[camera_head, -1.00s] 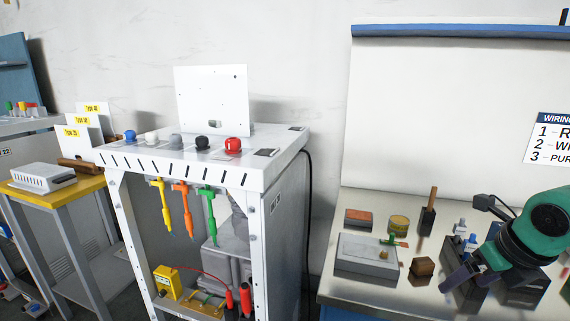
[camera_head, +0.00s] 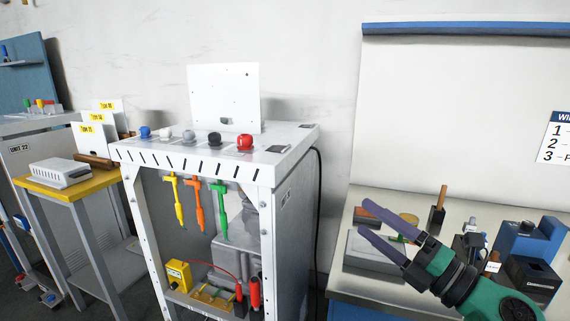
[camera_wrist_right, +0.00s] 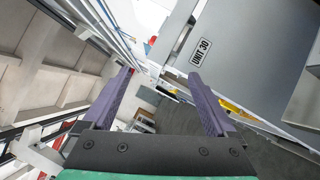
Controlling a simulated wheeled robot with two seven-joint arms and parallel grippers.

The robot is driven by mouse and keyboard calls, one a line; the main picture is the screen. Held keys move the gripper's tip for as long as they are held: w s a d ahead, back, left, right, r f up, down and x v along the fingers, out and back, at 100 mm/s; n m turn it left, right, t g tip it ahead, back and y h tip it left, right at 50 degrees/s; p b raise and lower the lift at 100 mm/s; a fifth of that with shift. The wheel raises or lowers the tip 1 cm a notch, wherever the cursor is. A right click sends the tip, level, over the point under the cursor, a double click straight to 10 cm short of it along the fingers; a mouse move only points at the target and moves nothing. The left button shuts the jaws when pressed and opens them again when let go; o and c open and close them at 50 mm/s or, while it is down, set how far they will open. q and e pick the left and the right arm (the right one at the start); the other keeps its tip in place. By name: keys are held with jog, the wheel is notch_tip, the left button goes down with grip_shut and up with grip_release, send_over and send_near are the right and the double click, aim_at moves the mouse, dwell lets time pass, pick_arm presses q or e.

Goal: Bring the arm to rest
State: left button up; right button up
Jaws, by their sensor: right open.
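My right gripper (camera_head: 362,218) has purple fingers and a green and black wrist. In the head view it comes in from the lower right and points left, above the left part of the metal workbench (camera_head: 350,278). Its fingers are apart with nothing between them, and they partly hide a light grey box on the bench. In the right wrist view the open fingers (camera_wrist_right: 159,75) reach forward with empty space between them. A grey panel marked UNIT 30 (camera_wrist_right: 235,50) lies beyond them. My left gripper is not in view.
A white dispenser cabinet (camera_head: 230,160) with coloured knobs and hanging tools stands left of the bench. A yellow-topped stand (camera_head: 80,193) is farther left. Blue and black holders (camera_head: 530,240) and small items crowd the bench behind my right wrist.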

jog(key=w+d+f+m+t+h, duration=0.2)
jog(key=d+f+m+t+h, duration=0.35)
jog(key=d+m+h, duration=0.9)
jog(key=s+f+m+g+h, duration=0.1)
jog(key=s+f+m+g, duration=0.1)
jog(key=f+m+g, duration=0.4)
jog(key=s+f+m+g+h, duration=0.1)
jog(key=s+f+m, duration=0.1)
jog(key=f+m, duration=0.45)
jog(key=s+a+f+g+y, duration=0.1)
jog(key=s+a+f+g, duration=0.2)
jog(key=s+f, duration=0.25)
jog(key=s+a+f+m+g+y, duration=0.1)
jog(key=s+a+f+g, duration=0.1)
jog(key=s+f+g, duration=0.4)
jog(key=s+a+f+g+y, duration=0.1)
jog(key=s+a+f, duration=0.2)
jog(key=s+f, duration=0.3)
notch_tip(320, 180, down, 22)
jog(key=g+p, duration=0.2)
jog(key=s+d+f, duration=0.1)
jog(key=s+f, duration=0.5)
jog(key=s, duration=0.3)
jog(key=s+d+f, duration=0.2)
jog(key=s+f, duration=0.5)
jog(key=s, duration=0.1)
jog(key=shift+s+d+f+g+p, duration=0.25)
jog(key=shift+s+g+p, duration=0.15)
jog(key=shift+g+p, duration=0.05)
